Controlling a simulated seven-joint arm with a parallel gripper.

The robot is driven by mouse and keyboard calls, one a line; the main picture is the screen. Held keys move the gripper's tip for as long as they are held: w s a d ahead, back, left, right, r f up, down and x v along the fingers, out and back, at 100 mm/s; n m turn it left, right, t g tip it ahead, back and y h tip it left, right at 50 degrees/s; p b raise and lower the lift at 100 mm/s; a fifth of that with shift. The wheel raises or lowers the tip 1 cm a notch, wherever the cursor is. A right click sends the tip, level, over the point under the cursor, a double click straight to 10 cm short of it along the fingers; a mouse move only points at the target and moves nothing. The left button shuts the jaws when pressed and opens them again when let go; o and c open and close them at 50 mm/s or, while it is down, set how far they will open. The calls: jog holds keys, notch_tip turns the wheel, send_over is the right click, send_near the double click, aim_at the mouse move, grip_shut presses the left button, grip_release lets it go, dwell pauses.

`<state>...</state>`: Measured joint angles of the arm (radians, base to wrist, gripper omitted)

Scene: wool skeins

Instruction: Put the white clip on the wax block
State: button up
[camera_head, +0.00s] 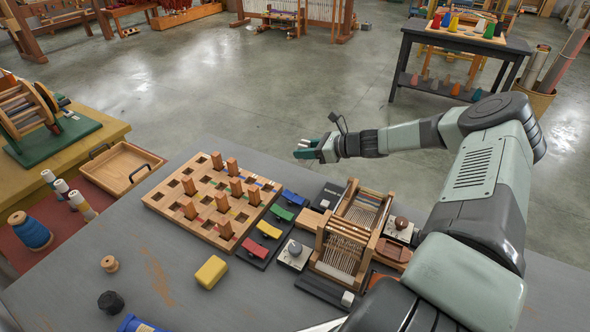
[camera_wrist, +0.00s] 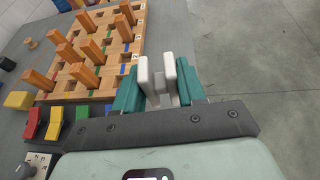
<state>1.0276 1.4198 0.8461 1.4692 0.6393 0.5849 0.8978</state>
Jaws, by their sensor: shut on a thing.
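The white clip (camera_wrist: 164,82) is held between the teal fingers of my gripper (camera_wrist: 158,90) in the wrist view. In the head view my gripper (camera_head: 312,149) is raised beyond the far edge of the table, and only a small bit of the white clip (camera_head: 303,143) shows at its tip. The wax block (camera_head: 211,272) is yellow and lies flat on the grey table near its front, well left of and nearer than my gripper. The block also shows at the left edge of the wrist view (camera_wrist: 18,100). Nothing lies on top of it.
A wooden peg board (camera_head: 160,205) with several upright pegs stands between my gripper and the block. A small wooden loom (camera_head: 350,232) stands to the right. A wooden spool (camera_head: 109,264) and dark lump (camera_head: 111,302) lie left of the block.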

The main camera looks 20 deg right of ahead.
jog(key=shift+r, duration=0.6)
jog(key=shift+a, duration=0.3)
jog(key=s+a+r+n+g+y, duration=0.15)
jog(key=s+a+n+g, duration=0.3)
jog(key=a, duration=0.75)
jog(key=n+g, duration=0.8)
jog(key=g, duration=0.2)
send_over(212, 267)
notch_tip(212, 267, down, 3)
jog(key=shift+r+t+y, duration=0.1)
jog(key=shift+t+y, duration=0.15)
jog(key=shift+y, duration=0.2)
jog(key=shift+f, duration=2.45)
jog(key=shift+f, duration=0.1)
